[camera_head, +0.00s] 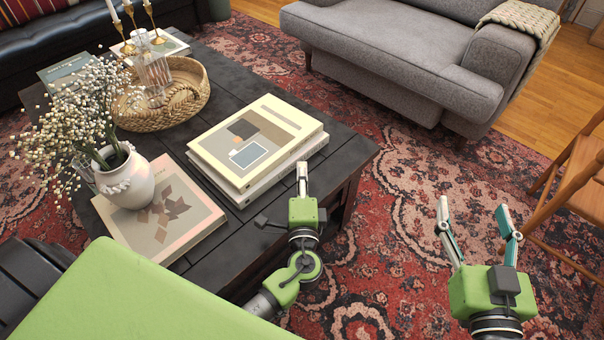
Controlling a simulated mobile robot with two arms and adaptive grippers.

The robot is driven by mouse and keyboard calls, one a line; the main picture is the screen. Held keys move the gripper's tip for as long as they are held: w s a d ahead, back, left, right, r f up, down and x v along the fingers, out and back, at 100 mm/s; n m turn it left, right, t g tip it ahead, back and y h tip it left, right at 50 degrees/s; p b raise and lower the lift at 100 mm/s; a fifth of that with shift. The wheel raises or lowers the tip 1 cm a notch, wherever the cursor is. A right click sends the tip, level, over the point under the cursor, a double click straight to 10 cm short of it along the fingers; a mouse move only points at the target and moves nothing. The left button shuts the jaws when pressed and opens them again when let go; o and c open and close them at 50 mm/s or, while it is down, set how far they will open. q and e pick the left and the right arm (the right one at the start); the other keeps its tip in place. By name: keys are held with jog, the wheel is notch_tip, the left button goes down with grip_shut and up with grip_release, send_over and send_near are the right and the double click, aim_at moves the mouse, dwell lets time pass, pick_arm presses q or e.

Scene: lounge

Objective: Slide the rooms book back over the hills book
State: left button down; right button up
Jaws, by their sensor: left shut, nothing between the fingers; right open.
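Two thick cream books lie stacked on the dark coffee table. The upper book (285,118), with grey, tan and orange rectangles on its cover, appears to be the rooms book. It lies on another cream book (283,177), perhaps the hills book, whose cover is hidden; only its edges show. The two look nearly lined up, with the lower one slightly out at the near right side. My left gripper (302,172) is shut and empty, fingers pointing up beside the stack's near right edge; contact is unclear. My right gripper (474,209) is open and empty over the rug, right of the table.
A grey sofa (400,50) stands behind, a wooden chair (585,180) at right.

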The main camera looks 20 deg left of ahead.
pick_arm(q)
jog(key=v, duration=0.9)
jog(key=shift+a+p, duration=0.1)
jog(key=shift+p, duration=0.2)
pick_arm(e)
notch_tip(320, 180, down, 3)
jog(key=shift+s+d+f+g, duration=0.1)
jog(key=shift+s+f+g, duration=0.1)
jog(key=shift+g, duration=0.7)
pick_arm(q)
jog(key=shift+s, duration=0.1)
